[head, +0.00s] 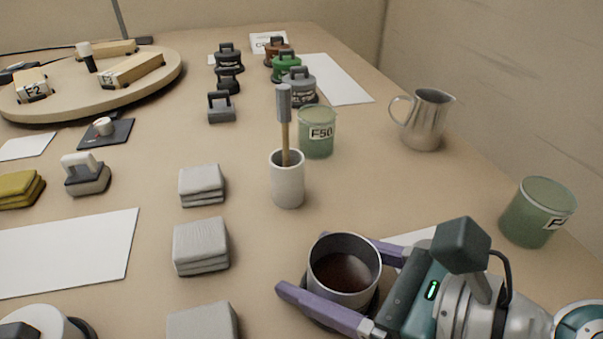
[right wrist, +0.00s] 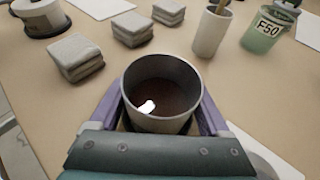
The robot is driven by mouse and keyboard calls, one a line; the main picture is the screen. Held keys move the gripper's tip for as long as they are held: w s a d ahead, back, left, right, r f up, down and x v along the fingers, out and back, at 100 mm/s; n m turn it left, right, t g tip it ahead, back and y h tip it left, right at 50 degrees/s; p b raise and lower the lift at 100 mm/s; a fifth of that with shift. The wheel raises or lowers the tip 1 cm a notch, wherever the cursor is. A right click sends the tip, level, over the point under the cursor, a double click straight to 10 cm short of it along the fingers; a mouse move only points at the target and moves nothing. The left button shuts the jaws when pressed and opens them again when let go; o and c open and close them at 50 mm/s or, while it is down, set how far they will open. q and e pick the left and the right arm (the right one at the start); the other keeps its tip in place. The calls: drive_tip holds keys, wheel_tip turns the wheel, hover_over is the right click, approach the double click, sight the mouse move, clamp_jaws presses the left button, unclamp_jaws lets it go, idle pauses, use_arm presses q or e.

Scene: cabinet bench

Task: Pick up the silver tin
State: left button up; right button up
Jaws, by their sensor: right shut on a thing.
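The silver tin (head: 344,270) is an open, round grey container with dark brown contents, at the lower middle of the head view. In the right wrist view the tin (right wrist: 162,92) stands upright between the fingers, with a bright glint inside. My right gripper (head: 338,277) is shut on it, one purple finger along each side. In the right wrist view the gripper (right wrist: 162,115) shows the same hold. A dark patch lies under the tin, and I cannot tell whether its base touches the bench. My left gripper is not in view.
A pale cup (head: 288,186) with an upright brush stands just beyond the tin. Folded grey cloths (head: 201,247) lie to the left. Green tins (head: 318,135) (head: 538,212), a steel jug (head: 424,120) and a round wooden turntable (head: 140,80) stand farther off.

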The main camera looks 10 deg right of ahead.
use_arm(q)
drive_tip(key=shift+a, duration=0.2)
use_arm(e)
drive_tip(key=c, duration=0.5)
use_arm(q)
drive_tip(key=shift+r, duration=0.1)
use_arm(e)
drive_tip(key=shift+r, duration=0.2)
